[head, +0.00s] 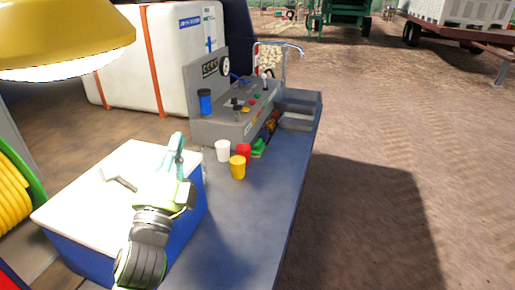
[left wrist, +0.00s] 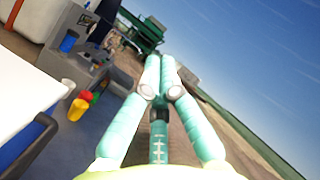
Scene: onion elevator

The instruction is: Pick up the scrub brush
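My left gripper (head: 178,142) is raised above the white-topped blue cooler in the head view, its teal fingers pointing up and away. In the left wrist view the fingertips of this gripper (left wrist: 160,60) come together with nothing between them, so it looks shut and empty. I cannot clearly make out a scrub brush. A small green object (head: 258,148) lies on the blue-grey bench beside the red cup and may be it, but it is too small to tell. The gripper is apart from it, to its left. My right gripper is not in view.
White (head: 222,151), red (head: 243,151) and yellow (head: 237,168) cups stand on the bench (head: 240,220). The cooler (head: 85,190) is at left. The near bench is clear.

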